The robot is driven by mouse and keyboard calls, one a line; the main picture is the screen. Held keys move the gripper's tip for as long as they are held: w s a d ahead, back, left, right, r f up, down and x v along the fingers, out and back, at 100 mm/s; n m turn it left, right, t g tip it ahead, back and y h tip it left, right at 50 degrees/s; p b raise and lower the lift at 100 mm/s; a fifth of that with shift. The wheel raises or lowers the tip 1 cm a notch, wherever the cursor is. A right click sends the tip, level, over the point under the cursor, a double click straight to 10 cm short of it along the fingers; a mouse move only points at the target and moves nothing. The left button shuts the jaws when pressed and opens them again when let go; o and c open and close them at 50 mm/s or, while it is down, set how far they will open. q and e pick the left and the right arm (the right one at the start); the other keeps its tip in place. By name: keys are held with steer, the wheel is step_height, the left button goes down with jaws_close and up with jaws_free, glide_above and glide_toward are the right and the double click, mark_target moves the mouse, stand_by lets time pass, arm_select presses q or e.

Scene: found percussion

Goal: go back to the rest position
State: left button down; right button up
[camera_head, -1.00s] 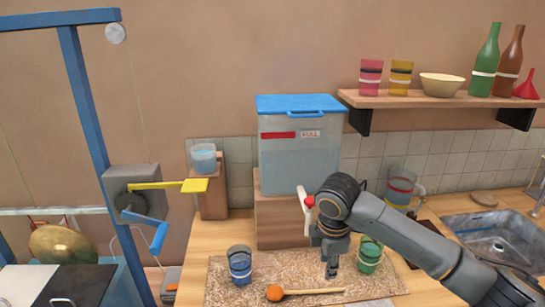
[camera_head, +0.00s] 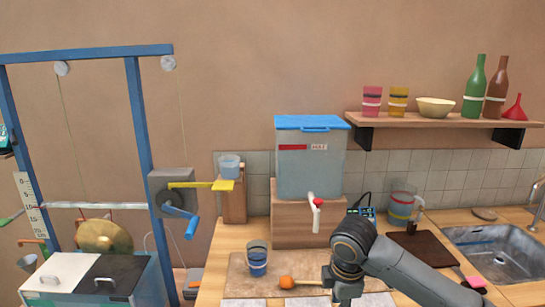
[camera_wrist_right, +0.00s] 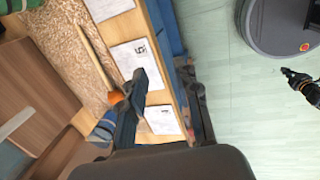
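My right arm reaches in from the lower right of the head view, its hand over the front of the worktop and its fingertips cut off by the bottom edge. In the right wrist view my right gripper (camera_wrist_right: 165,88) has its two dark fingers apart, with nothing between them. It is above the worktop's front edge, near the orange mallet head (camera_wrist_right: 116,97). My left arm is outside the head view. A small dark gripper shape, probably my left gripper (camera_wrist_right: 287,74), shows at the right edge of the wrist view; its fingers are too small to judge.
A blue cup (camera_head: 257,259) and the mallet (camera_head: 286,283) are on the cork mat (camera_head: 237,280). White cards (camera_wrist_right: 135,61) line the front edge. A tap dispenser (camera_head: 311,165) stands behind on a wooden block. A blue frame (camera_head: 140,140) stands left, a sink (camera_head: 497,250) right.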

steer(key=s+a+f+m+y, duration=0.4)
steer(key=s+a+f+m, duration=0.25)
steer(key=s+f, duration=0.6)
steer(key=s+d+f+m+t+h, duration=0.1)
steer(key=s+d+f+m+h, duration=0.1)
steer(key=s+d+m, duration=0.5)
steer(key=s+d+f+m+h, duration=0.1)
steer(key=s+d+f+m, duration=0.15)
steer(key=s+d, duration=0.45)
steer(key=s+a+f+g, duration=0.1)
steer(key=s+f, duration=0.1)
steer(key=f, duration=1.2)
steer(key=s+a+f, duration=0.1)
steer(key=s+f, duration=0.2)
steer(key=f, duration=1)
arm_select(q)
steer(key=shift+s+f, duration=0.1)
steer(key=shift+s, duration=0.1)
arm_select(e)
steer(key=s+d+f+g, duration=0.1)
steer(key=s+d+f, duration=0.2)
steer(key=s+f, duration=1.1)
steer(key=shift+s+f+h, duration=0.3)
steer(key=shift+s+f, duration=0.1)
steer(key=shift+s, duration=0.4)
